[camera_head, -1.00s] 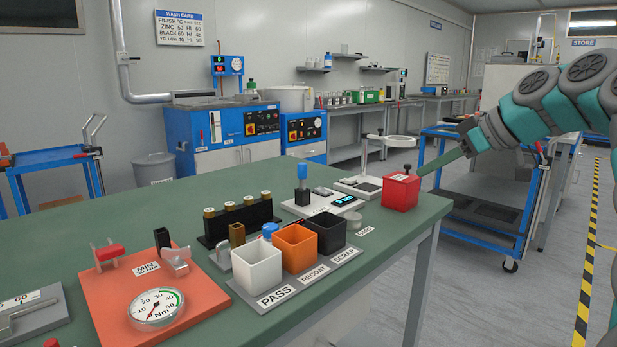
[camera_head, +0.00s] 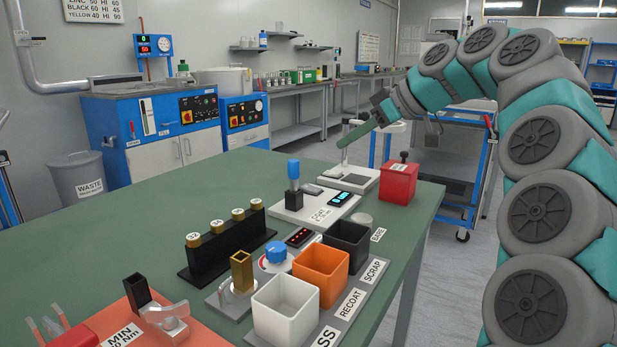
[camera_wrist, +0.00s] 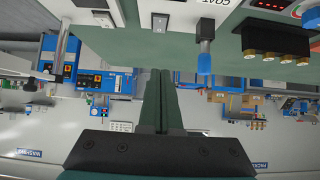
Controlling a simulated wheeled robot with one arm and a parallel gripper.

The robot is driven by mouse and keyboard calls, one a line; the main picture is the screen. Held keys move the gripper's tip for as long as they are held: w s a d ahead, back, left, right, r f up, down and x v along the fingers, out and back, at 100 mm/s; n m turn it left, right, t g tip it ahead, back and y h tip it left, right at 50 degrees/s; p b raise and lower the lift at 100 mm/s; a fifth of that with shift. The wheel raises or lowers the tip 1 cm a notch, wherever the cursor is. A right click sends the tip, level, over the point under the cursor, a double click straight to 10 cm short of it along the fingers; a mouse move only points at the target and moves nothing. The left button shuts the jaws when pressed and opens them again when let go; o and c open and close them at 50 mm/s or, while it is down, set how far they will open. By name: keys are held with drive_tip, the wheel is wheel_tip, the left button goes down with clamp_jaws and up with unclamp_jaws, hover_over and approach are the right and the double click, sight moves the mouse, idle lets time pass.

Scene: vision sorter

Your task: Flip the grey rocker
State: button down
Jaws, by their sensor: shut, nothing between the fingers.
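My gripper (camera_head: 345,142) has long green fingers, pressed together and empty. A small grey piece (camera_head: 312,188), perhaps the grey rocker, lies beside the blue-topped probe on the white coat gauge (camera_head: 322,207). In the wrist view a small grey switch-like part (camera_wrist: 131,26) shows at the top, near the blue probe handle (camera_wrist: 205,60).
A red box (camera_head: 398,184) stands at the bench's right edge. White, orange (camera_head: 321,274) and black bins stand nearer. A black holder (camera_head: 228,243) carries several brass-topped pieces. The left back bench is clear.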

hover_over(307, 188)
drive_tip(key=s+d, duration=0.1)
drive_tip(key=d, duration=0.1)
wheel_tip(307, 188, down, 8)
drive_tip(key=shift+a+r+p, duration=0.15)
drive_tip(key=shift+p, duration=0.3)
drive_tip(key=shift+w+a+f, duration=0.1)
drive_tip(key=shift+f, duration=1.15)
drive_tip(key=shift+f, duration=0.1)
drive_tip(key=shift+w+f+h, duration=0.1)
drive_tip(key=shift+h, duration=0.2)
drive_tip(key=shift+a, duration=0.15)
drive_tip(key=shift+w+a+r+p, duration=0.3)
drive_tip(key=shift+w+a, duration=0.1)
drive_tip(key=shift+a, duration=0.15)
